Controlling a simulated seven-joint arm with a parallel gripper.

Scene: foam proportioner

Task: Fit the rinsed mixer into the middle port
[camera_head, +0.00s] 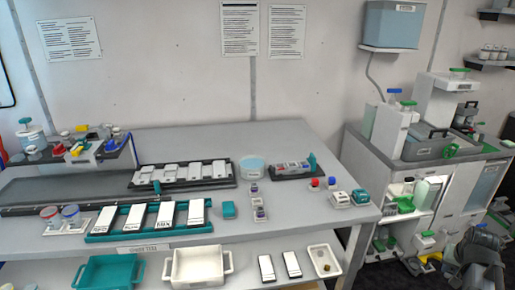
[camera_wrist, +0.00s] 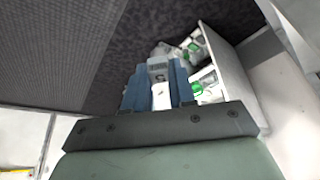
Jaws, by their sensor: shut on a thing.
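In the wrist view my gripper (camera_wrist: 158,92) has blue fingers shut on a small pale grey piece (camera_wrist: 158,71) with a dark letter-like mark. Only its upper part shows between the fingers, and I cannot tell whether it is the rinsed mixer. The fingers point over dark floor, apart from the bench. In the head view a grey device with red, yellow and blue fittings (camera_head: 84,150) stands at the bench's left end. A dark tray with small fittings and a teal lever (camera_head: 311,160) lies at the right back. I cannot make out which holds the middle port.
A teal rack of white cards (camera_head: 128,237) and a dark rack of white blocks (camera_head: 235,180) lie on the bench. A white bin (camera_head: 226,266) and a teal bin (camera_head: 133,280) sit on the lower shelf. A cabinet with green-capped containers (camera_head: 480,185) stands at right.

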